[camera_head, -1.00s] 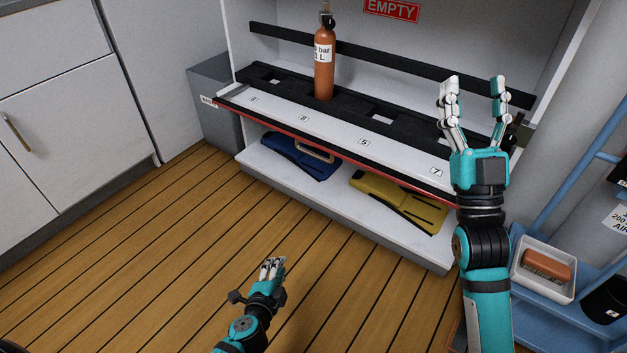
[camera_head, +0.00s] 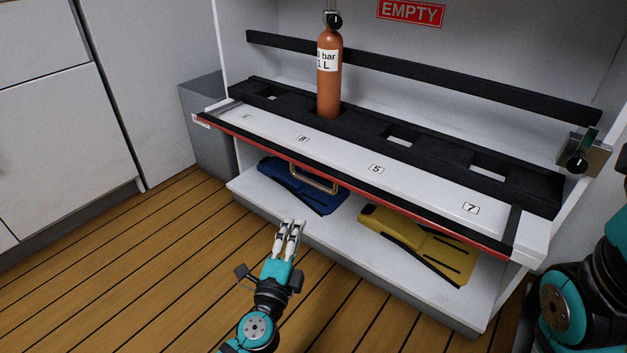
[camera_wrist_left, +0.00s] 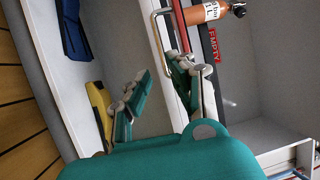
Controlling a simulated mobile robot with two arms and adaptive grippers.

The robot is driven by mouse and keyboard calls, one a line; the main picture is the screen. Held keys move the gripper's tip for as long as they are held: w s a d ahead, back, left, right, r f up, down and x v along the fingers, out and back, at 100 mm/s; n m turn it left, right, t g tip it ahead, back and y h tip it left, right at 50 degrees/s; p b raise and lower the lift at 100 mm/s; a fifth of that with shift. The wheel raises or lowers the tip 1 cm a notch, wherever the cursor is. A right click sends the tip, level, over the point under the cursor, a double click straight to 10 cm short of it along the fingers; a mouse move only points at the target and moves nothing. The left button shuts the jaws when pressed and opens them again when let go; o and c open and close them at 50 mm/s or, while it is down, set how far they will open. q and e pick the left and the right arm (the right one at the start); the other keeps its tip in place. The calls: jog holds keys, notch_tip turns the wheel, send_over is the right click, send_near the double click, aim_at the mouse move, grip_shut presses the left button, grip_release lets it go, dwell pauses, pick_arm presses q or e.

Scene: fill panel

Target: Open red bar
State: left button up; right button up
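The red bar (camera_head: 420,216) is a long thin strip along the front edge of the white numbered shelf. A metal loop handle (camera_head: 314,184) hangs from its middle-left part. My left gripper (camera_head: 290,225) is below and in front of the handle, apart from it in the head view. The left wrist view shows its fingers (camera_wrist_left: 157,90) spread with nothing between them. The handle (camera_wrist_left: 156,22) appears there close beyond the upper finger; whether they touch is unclear. My right arm shows at the lower right, but its gripper is out of view.
An orange cylinder (camera_head: 328,80) stands in the black rack (camera_head: 365,127). Blue fins (camera_head: 300,190) and yellow fins (camera_head: 425,245) lie on the lower shelf (camera_head: 350,238). A black-knobbed latch (camera_head: 578,160) is at the right end. The wooden floor (camera_head: 150,265) in front is clear.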

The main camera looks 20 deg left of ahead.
aim_at(312, 183)
pick_arm(q)
jog(key=w, duration=0.5)
jog(key=w+r+b, duration=0.1)
jog(key=w, duration=0.4)
jog(key=w+r, duration=0.1)
jog(key=w, duration=0.4)
jog(key=shift+w+a, duration=0.1)
jog(key=shift+a, duration=0.3)
grip_shut()
